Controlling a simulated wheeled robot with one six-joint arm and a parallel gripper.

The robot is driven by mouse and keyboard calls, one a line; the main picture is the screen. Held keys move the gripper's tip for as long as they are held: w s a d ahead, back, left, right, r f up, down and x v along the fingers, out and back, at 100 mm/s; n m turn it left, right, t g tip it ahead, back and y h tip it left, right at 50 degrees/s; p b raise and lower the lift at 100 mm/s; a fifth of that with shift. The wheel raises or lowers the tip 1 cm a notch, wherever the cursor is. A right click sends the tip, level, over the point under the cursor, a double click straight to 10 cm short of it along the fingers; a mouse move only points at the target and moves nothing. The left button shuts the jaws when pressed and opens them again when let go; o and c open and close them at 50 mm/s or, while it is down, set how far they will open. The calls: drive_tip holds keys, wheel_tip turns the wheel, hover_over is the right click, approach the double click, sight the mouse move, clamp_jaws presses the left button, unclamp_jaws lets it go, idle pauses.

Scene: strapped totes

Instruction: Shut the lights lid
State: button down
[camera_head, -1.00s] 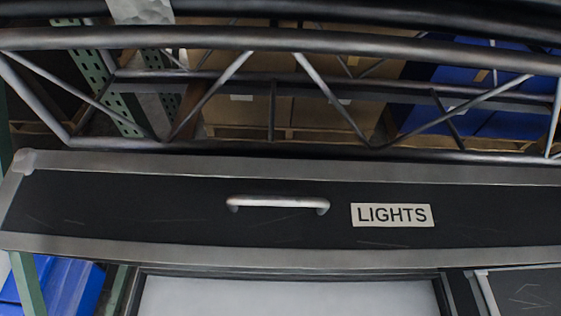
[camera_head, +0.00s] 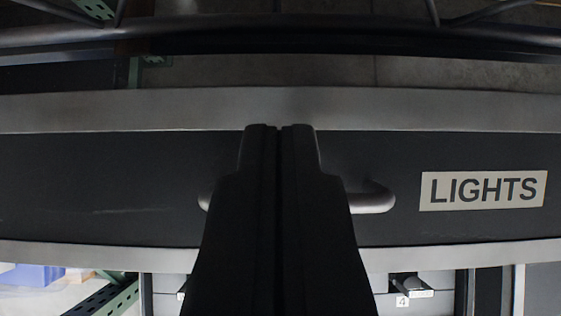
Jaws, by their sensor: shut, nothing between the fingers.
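The lights lid (camera_head: 90,185) is a long dark panel with grey metal edges, running across the whole picture. A pale label reading LIGHTS (camera_head: 484,190) is on its right part. A metal bar handle (camera_head: 376,198) sits near its middle, and my gripper hides most of it. My gripper (camera_head: 280,128) is shut and empty, in front of the lid, with its fingertips over the lid's upper grey edge. I cannot tell whether the fingertips touch the lid.
A dark metal truss tube (camera_head: 200,38) crosses above and behind the lid. Below the lid are a light panel or drawer front with a small tag marked 4 (camera_head: 402,301), and green rack posts (camera_head: 105,298) at the lower left. Bare floor shows behind the lid.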

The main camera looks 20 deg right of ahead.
sight(325, 154)
drive_tip(key=x, duration=0.4)
drive_tip(key=shift+w+d+f, duration=0.1)
drive_tip(key=shift+w+f, duration=0.2)
drive_tip(key=shift+s+a+f, duration=0.1)
drive_tip(key=shift+s+a, duration=0.05)
drive_tip(key=shift+s, duration=0.35)
drive_tip(key=shift+s+a+f, duration=0.1)
drive_tip(key=shift+s, duration=0.35)
drive_tip(key=shift+s+a+f, duration=0.15)
drive_tip(key=shift+s+f, duration=0.05)
drive_tip(key=shift+s, duration=0.25)
drive_tip(key=shift+s+a+f, duration=0.15)
drive_tip(key=shift+s+f, duration=0.05)
drive_tip(key=shift+s, duration=0.25)
